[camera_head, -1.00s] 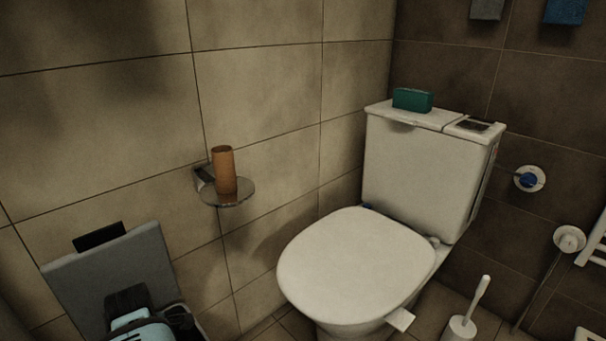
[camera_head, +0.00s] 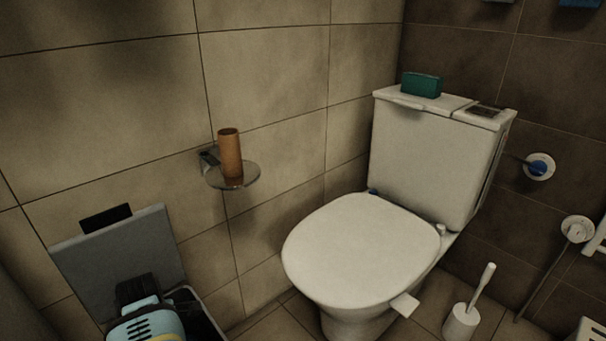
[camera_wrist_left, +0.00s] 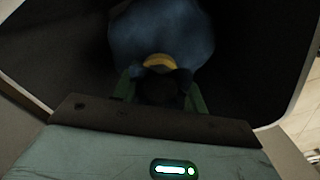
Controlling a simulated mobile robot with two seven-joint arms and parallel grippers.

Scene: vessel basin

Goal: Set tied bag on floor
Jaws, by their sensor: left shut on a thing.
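A blue bag (camera_wrist_left: 160,30) with a yellow tie (camera_wrist_left: 160,62) at its neck shows in the left wrist view, inside the dark interior of a bin. My left gripper (camera_wrist_left: 160,85) is shut on the bag at the tied neck, its green fingers on either side. In the head view my light-blue left gripper housing (camera_head: 145,322) is at the bottom left, over the bin (camera_head: 213,326); the bag is hidden there. The bin's grey lid (camera_head: 125,265) stands raised against the wall. My right gripper is not in view.
A toilet (camera_head: 360,250) with closed lid stands right of the bin, a green box (camera_head: 421,85) on its tank. A brown cup (camera_head: 230,155) sits on a glass wall shelf (camera_head: 245,179). A toilet brush (camera_head: 461,320) stands at right. Some tiled floor (camera_head: 283,318) is bare between bin and toilet.

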